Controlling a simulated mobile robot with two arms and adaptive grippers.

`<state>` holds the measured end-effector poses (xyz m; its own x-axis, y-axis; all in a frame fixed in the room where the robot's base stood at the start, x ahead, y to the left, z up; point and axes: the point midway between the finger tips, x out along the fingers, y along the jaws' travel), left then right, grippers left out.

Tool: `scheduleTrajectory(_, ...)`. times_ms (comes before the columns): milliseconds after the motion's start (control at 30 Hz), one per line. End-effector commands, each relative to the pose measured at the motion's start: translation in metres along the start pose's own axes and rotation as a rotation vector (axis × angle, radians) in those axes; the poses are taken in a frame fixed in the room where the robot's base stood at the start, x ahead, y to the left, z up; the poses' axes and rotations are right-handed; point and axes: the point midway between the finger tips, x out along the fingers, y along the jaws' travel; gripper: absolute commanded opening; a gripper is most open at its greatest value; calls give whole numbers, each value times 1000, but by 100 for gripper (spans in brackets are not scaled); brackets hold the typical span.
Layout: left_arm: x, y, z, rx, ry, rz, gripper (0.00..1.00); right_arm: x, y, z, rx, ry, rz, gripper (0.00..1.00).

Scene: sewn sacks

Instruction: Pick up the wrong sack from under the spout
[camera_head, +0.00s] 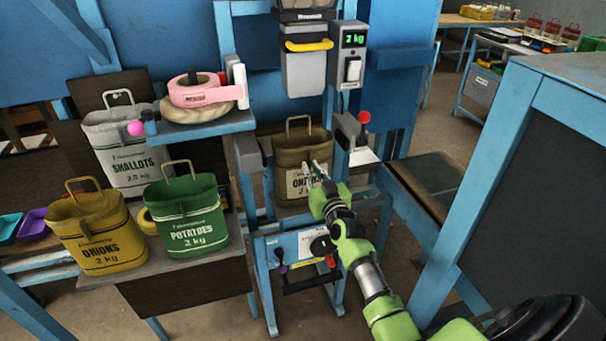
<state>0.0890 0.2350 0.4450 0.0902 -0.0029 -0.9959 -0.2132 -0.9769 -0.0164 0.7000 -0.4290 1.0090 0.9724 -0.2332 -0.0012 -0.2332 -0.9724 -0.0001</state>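A brown-olive sack (290,155) with a raised handle stands upright under the grey spout (305,75). Its pale label reads "ONIONS" and is partly covered by my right gripper (317,172). The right gripper is in front of the sack's right half, below its rim. The fingers are small here, and I cannot tell whether they touch the sack or how far apart they are. The display (354,40) beside the spout reads 2 kg. My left gripper is not in view.
A grey shallots sack (125,150), a yellow onions sack (98,235) and a green potatoes sack (188,215) stand at the left. A blue shelf (205,128) holds a pink tape roll (199,92). A blue-framed dark panel (545,190) stands at the right.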

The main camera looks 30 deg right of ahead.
Motion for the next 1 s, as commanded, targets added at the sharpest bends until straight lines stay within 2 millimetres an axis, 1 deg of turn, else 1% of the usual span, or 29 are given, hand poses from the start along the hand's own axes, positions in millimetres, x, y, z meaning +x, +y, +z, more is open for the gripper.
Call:
scheduleTrajectory(100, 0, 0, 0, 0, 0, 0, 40, 5, 0, 0, 0, 1, 1, 12)
scheduleTrajectory(300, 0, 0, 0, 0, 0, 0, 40, 5, 0, 0, 0, 0, 1, 12)
scheduleTrajectory(333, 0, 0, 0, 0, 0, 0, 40, 5, 0, 0, 0, 0, 1, 5)
scheduleTrajectory(367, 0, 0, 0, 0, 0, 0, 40, 5, 0, 0, 0, 0, 1, 0)
scheduleTrajectory(767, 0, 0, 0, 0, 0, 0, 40, 5, 0, 0, 0, 0, 0, 0)
scheduleTrajectory(867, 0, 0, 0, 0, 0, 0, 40, 5, 0, -4, 1, 1, 0, 0)
scheduleTrajectory(1000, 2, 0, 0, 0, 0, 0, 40, 5, 0, -18, 3, 4, 1, 0)
